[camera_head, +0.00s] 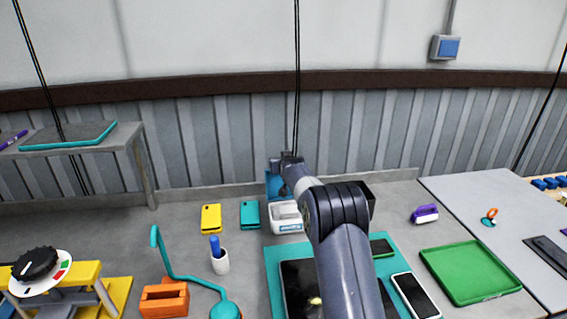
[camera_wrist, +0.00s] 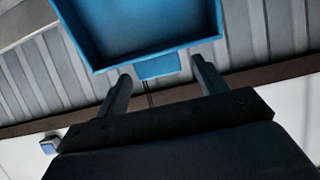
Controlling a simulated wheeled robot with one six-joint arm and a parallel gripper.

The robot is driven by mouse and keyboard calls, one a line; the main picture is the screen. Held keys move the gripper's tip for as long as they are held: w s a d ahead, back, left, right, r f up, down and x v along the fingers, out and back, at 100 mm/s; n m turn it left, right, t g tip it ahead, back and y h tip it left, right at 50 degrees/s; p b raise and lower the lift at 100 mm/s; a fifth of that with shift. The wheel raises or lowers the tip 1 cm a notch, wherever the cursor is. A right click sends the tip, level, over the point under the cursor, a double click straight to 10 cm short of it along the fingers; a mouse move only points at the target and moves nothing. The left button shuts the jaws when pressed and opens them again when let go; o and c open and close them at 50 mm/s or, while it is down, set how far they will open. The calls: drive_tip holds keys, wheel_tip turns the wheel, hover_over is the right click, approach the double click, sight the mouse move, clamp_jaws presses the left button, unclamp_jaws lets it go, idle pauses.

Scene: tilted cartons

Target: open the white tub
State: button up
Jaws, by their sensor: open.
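The white tub (camera_head: 286,217) stands on the grey bench in the head view, left of my arm, which hides part of it. A blue lid-like panel (camera_head: 274,185) stands upright just behind the tub; my arm hides where they would join. In the wrist view this blue panel (camera_wrist: 140,25) shows a shallow hollow with a raised rim and a small tab on its edge. My gripper (camera_wrist: 160,70) is open, its two fingers on either side of the tab with gaps. In the head view my gripper (camera_head: 288,160) is at the panel's top.
Yellow (camera_head: 211,218) and teal (camera_head: 250,214) phone-like items lie left of the tub. A white cup (camera_head: 220,262) and teal curved stand (camera_head: 165,255) are nearer. A teal mat (camera_head: 275,268) with dark devices lies in front. A green tray (camera_head: 470,272) is at right.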

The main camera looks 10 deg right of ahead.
drive_tip(key=shift+c, duration=0.4)
drive_tip(key=c, duration=1.3)
drive_tip(key=shift+s+f+b, duration=0.15)
drive_tip(key=shift+s+b, duration=0.05)
drive_tip(key=shift+b, duration=0.4)
drive_tip(key=b+v, duration=0.2)
drive_tip(key=shift+s+f, duration=0.1)
drive_tip(key=shift+s, duration=0.25)
